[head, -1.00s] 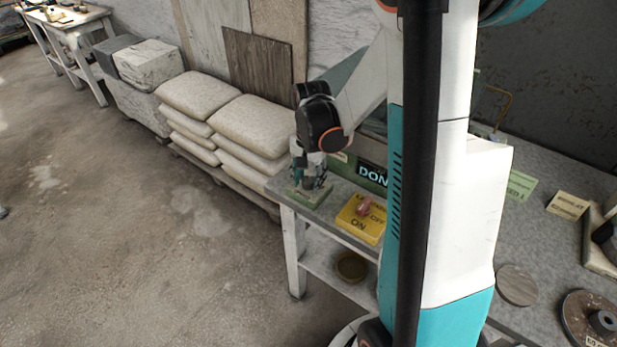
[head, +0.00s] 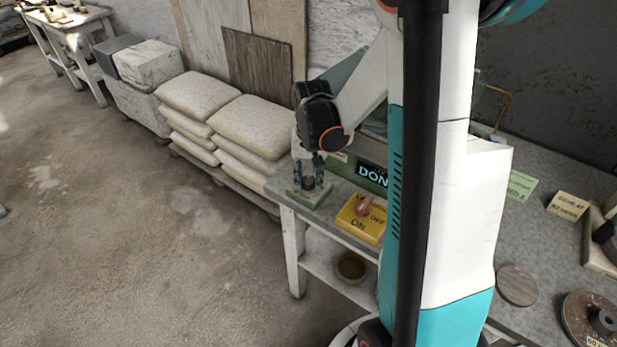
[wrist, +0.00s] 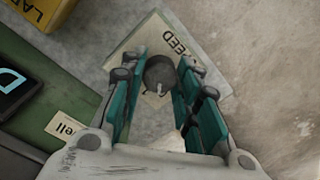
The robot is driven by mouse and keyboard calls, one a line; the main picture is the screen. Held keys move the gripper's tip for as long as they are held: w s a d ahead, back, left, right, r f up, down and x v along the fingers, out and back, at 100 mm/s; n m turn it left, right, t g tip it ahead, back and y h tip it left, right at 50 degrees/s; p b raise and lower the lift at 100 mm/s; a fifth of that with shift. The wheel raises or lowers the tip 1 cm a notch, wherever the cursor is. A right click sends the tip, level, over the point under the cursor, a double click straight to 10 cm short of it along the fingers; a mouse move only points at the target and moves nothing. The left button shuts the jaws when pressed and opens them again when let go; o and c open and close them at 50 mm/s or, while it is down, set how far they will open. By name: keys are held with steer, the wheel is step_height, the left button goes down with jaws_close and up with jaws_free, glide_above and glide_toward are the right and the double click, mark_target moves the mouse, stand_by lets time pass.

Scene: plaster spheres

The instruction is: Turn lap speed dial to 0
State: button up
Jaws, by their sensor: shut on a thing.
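The lap speed dial is a dark round knob (wrist: 160,72) with a pale mark. It sits on a plate with a cream label (wrist: 152,50) on which "EED" can be read. In the head view its green base (head: 309,196) is at the bench's left front corner. My gripper (wrist: 161,80) points down over the dial, with a teal finger on each side, shut on the knob. In the head view my gripper (head: 309,177) hides most of the knob. The numbers around the dial cannot be read.
A yellow switch box (head: 362,222) with a reddish knob stands just right of the dial. Behind it is a green box (head: 371,178) with a "DON" display. Stacked sacks (head: 246,133) stand left of the bench (head: 338,236). The floor at left is clear.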

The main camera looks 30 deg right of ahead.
mark_target(310, 180)
steer(key=shift+n, duration=1.6)
steer(key=o, duration=1.1)
steer(key=shift+c, duration=0.2)
step_height(310, 180, up, 12)
steer(key=shift+d, duration=0.2)
